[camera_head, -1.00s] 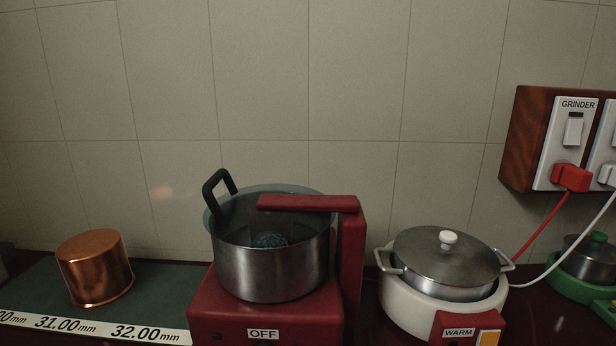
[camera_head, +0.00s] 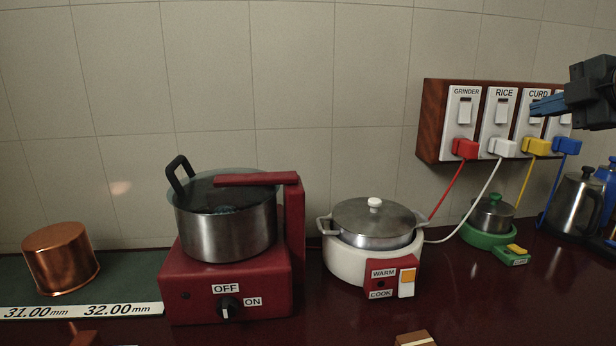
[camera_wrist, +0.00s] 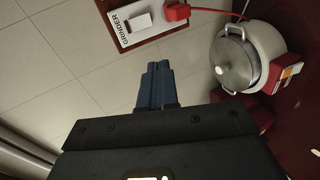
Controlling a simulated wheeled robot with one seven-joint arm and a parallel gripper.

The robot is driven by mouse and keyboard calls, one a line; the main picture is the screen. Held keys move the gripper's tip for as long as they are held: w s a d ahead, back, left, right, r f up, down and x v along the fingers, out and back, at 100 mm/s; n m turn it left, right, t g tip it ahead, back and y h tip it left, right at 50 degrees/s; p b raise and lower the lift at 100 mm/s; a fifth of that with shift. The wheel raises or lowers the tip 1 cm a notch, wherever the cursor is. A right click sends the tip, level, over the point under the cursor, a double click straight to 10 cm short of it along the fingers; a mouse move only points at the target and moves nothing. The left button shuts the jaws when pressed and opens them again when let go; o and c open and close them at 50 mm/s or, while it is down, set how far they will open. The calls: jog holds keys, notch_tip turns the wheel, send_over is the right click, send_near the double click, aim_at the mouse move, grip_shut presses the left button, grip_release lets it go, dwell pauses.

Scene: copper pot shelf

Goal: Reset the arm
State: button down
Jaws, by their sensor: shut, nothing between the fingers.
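My gripper (camera_head: 548,105) is at the right edge of the head view, in front of the switch board on the wall. Its blue fingers point left. In the wrist view my gripper (camera_wrist: 154,86) shows its two blue fingers side by side, shut with nothing between them. The grinder switch (camera_wrist: 138,22) and the white cooker (camera_wrist: 262,50) show beyond the fingers in the wrist view, apart from them.
On the counter stand a copper pot (camera_head: 62,260), a red grinder (camera_head: 178,284) with a steel pot (camera_head: 228,232), a white rice cooker (camera_head: 345,262), a green device (camera_head: 482,240) and a steel kettle (camera_head: 572,203). The switch board (camera_head: 432,125) has several plugs. The wall's left part is clear.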

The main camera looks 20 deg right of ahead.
jog(key=w+a+f+m+t+y, duration=0.1)
jog(key=w+a+f+m+t, duration=0.2)
jog(key=a+f+m, duration=1.2)
jog(key=shift+g, duration=0.4)
jog(key=s+a+f, duration=0.4)
jog(key=a+f, duration=0.1)
jog(key=f, duration=0.1)
jog(key=s+a+f, duration=0.4)
jog(key=a+f, duration=0.1)
jog(key=f, duration=0.1)
jog(key=s+a+f, duration=0.4)
jog(key=a+f, duration=0.1)
jog(key=f, duration=0.2)
jog(key=shift+s, duration=0.1)
jog(key=s+a+y, duration=0.1)
jog(key=s+a, duration=0.2)
jog(key=s, duration=0.9)
jog(key=s+a+y, duration=0.1)
jog(key=s+a, duration=0.2)
jog(key=s, duration=1)
jog(key=shift+g, duration=0.4)
